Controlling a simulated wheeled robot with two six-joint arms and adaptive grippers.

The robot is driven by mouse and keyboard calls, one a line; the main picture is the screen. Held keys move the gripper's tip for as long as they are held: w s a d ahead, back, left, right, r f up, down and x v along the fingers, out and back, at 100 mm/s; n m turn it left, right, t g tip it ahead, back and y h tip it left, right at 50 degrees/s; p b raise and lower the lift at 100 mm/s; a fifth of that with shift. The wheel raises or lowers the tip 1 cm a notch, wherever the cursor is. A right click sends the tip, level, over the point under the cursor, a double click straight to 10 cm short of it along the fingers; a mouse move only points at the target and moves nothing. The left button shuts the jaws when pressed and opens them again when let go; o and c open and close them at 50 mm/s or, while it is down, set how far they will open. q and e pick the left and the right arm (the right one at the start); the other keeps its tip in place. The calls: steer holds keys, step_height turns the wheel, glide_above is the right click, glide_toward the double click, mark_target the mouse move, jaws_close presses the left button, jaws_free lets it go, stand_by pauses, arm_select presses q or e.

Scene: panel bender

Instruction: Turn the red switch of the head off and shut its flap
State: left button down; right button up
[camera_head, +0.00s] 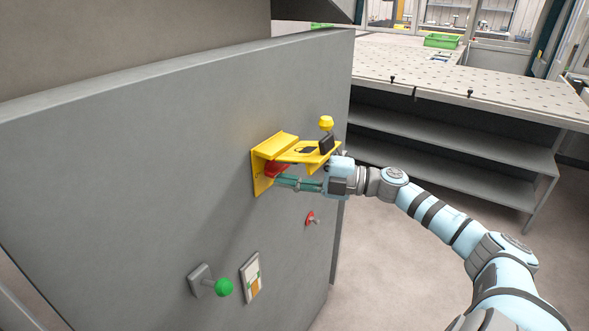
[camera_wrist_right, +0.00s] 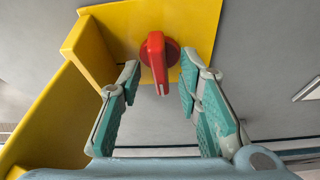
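The red switch (camera_wrist_right: 157,62) sits on a yellow plate (camera_wrist_right: 210,22) fixed to the grey panel. In the head view the red switch (camera_head: 276,170) is partly hidden by the yellow flap (camera_head: 300,153), which stands out from the panel above it. My right gripper (camera_wrist_right: 160,82) is open, with its teal fingers pointing at the plate on either side of the switch's handle. It appears not to touch the handle. In the head view my right gripper (camera_head: 282,180) is under the flap. My left gripper is not in view.
A yellow knob (camera_head: 326,122) is beside the flap. A smaller red switch (camera_head: 311,218), a green-knobbed lever (camera_head: 223,287) and a small plate with coloured keys (camera_head: 251,277) are lower on the grey panel (camera_head: 150,170). A perforated table (camera_head: 440,75) with shelves stands behind.

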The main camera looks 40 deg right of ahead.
steer(key=shift+f+m+t, duration=0.1)
steer(key=shift+m+t, duration=0.3)
steer(key=shift+m, duration=0.7)
steer(key=m+t, duration=0.1)
steer(key=m, duration=0.2)
steer(key=shift+a+p, duration=0.1)
steer(key=shift+p, duration=0.3)
steer(key=m+t+h+p, duration=0.1)
steer(key=m, duration=0.3)
steer(key=m+t+h+p, duration=0.1)
steer(key=m+t+p, duration=0.1)
steer(key=m, duration=0.2)
steer(key=m+t+h+p, duration=0.1)
steer(key=m, duration=0.3)
steer(key=shift+s+a+t, duration=0.1)
steer(key=shift+s+t, duration=0.2)
steer(key=w+f+v, duration=0.1)
steer(key=v, duration=1.4)
steer(key=s+d+f+m+g+h+b, duration=0.1)
steer(key=f+h, duration=0.3)
steer(key=f, duration=0.8)
steer(key=s+d+f+m+g+h+b, duration=0.2)
steer(key=f+h, duration=0.3)
steer(key=f, duration=0.7)
steer(key=shift+d+f+m+g+b, duration=0.35)
steer(key=shift+d+m+g, duration=0.5)
steer(key=shift+m+g, duration=0.05)
